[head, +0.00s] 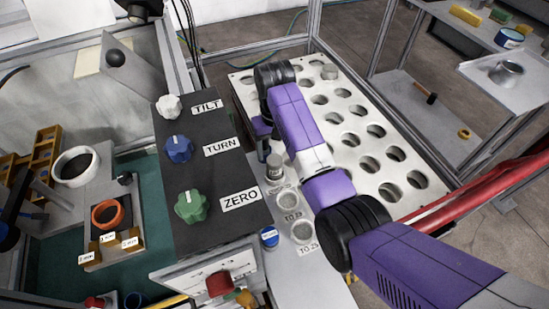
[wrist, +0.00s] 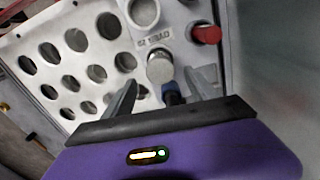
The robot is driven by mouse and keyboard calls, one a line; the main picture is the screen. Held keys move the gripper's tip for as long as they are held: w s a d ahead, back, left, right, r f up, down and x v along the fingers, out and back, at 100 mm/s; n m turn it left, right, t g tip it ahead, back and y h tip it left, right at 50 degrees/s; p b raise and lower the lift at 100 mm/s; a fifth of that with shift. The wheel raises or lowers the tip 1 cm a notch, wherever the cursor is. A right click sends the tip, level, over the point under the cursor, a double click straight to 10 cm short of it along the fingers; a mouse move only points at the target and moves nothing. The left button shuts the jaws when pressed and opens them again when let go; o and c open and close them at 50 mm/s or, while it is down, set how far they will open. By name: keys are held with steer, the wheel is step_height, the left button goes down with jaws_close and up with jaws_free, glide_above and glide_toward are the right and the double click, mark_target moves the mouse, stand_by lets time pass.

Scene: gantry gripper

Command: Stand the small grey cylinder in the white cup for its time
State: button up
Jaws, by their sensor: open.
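A small grey cylinder (head: 274,165) stands upright on the pale strip beside the dark knob panel. In the wrist view the grey cylinder's round top (wrist: 160,67) lies between my spread fingertips. My gripper (head: 264,145) points down just above it; its fingers (wrist: 163,77) are open and hold nothing. I cannot tell the exact gap in height. A white cup (head: 76,166) with a dark inside stands far left, away from my gripper, beside an orange ring-like cup (head: 107,214).
The knob panel (head: 212,160) is left of my gripper. A pale plate with several holes (head: 350,110) lies behind and right. Labelled white rings (head: 287,200) and a blue-topped piece (head: 269,237) are in front. A red cylinder (wrist: 207,34) shows in the wrist view.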

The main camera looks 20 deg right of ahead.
steer(key=shift+r, duration=2.15)
steer(key=w+r+t, duration=0.1)
steer(key=w+t, duration=0.1)
steer(key=w, duration=0.1)
steer(key=w+r+t, duration=0.1)
steer(key=w+t, duration=0.1)
steer(key=w, duration=0.1)
steer(key=w+r+t, duration=0.2)
steer(key=w, duration=0.2)
steer(key=shift+w+d+f+t, duration=0.1)
steer(key=shift+w+t, duration=0.05)
steer(key=shift+t, duration=0.75)
steer(key=shift+s+f+n+t, duration=0.2)
steer(key=shift+n+t, duration=0.1)
steer(key=shift+t, duration=0.5)
steer(key=s+r+t, duration=0.2)
steer(key=s, duration=2.5)
steer(key=s+r+t, duration=0.2)
steer(key=s+t, duration=0.1)
steer(key=s, duration=2.3)
steer(key=shift+s+r+n+t, duration=0.25)
steer(key=shift+s+n+t, duration=0.05)
steer(key=shift+s, duration=0.05)
